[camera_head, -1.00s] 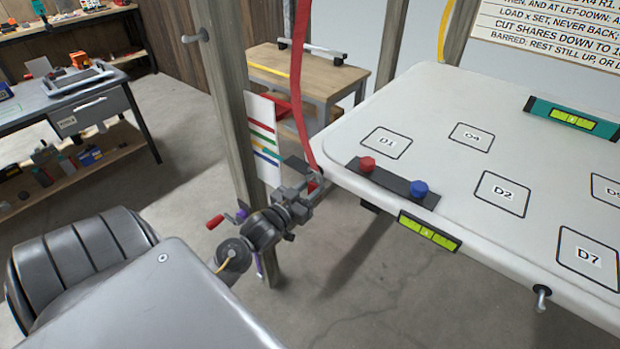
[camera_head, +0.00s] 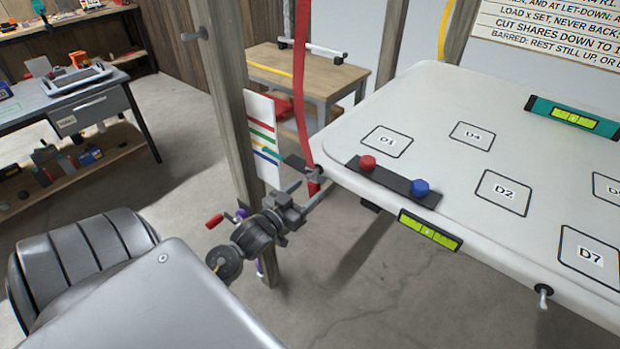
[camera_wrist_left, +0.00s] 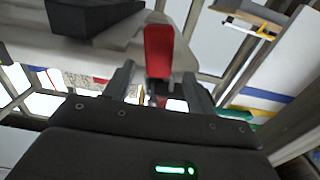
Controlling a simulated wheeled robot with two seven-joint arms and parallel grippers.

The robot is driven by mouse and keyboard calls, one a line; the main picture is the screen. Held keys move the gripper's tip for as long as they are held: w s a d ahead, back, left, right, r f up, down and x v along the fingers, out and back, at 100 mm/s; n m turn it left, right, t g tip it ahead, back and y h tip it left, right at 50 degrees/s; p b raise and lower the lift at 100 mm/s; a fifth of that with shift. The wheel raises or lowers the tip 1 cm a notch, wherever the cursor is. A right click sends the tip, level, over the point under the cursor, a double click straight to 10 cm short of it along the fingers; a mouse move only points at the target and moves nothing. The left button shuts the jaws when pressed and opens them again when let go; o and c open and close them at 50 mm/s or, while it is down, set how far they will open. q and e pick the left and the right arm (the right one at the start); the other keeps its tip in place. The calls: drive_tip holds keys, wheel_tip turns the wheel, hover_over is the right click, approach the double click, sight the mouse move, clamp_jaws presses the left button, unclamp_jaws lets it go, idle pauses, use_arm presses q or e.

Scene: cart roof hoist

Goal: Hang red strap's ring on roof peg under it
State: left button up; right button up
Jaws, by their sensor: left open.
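The red strap (camera_head: 299,90) hangs down past the post to the near left corner of the white roof panel (camera_head: 460,90). Its lower end is beside that corner. My left gripper (camera_head: 318,184) is there, with its fingers spread around the strap's lower end. In the left wrist view the red strap end (camera_wrist_left: 158,52) shows ahead of and between the open fingers (camera_wrist_left: 160,90). A small metal part below it is too unclear to tell whether the ring is on a peg. The corner peg is not clearly seen. My right gripper is not in view.
A wooden post (camera_head: 225,100) with a colour-striped card (camera_head: 263,138) stands close to my left arm. A dark bar with red and blue knobs (camera_head: 392,183) and a green level (camera_head: 430,230) are near the panel edge. Another peg (camera_head: 543,292) sticks out at the front edge.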

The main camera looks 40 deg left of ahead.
use_arm(q)
drive_tip(key=s+b, duration=0.1)
drive_tip(key=s, duration=0.7)
drive_tip(key=s+a+f+g, duration=0.1)
drive_tip(key=s+f+g, duration=0.2)
drive_tip(key=f, duration=0.8)
drive_tip(key=s+f+g+y, duration=0.1)
drive_tip(key=s+f+g, duration=0.15)
drive_tip(key=f, duration=0.85)
drive_tip(key=s+a+f+g, duration=0.1)
drive_tip(key=s+f+g, duration=0.2)
drive_tip(key=f, duration=0.8)
drive_tip(key=s+d+f+m+g, duration=0.1)
drive_tip(key=s+d+f+g, duration=0.1)
drive_tip(key=s+d+f, duration=0.2)
drive_tip(key=s+d+f+g+h, duration=0.1)
drive_tip(key=s+d+f+g, duration=0.2)
drive_tip(key=s+f, duration=0.8)
drive_tip(key=s+d+f+m+g, duration=0.1)
drive_tip(key=s+d+f+g, duration=0.2)
drive_tip(key=s+d+f, duration=0.3)
drive_tip(key=s+f, duration=0.2)
drive_tip(key=s, duration=0.2)
drive_tip(key=shift+d+f+m, duration=0.15)
drive_tip(key=shift+d+m, duration=0.15)
drive_tip(key=shift+d, duration=0.05)
drive_tip(key=shift+s+g, duration=0.1)
drive_tip(key=shift+g, duration=0.15)
idle(0.8)
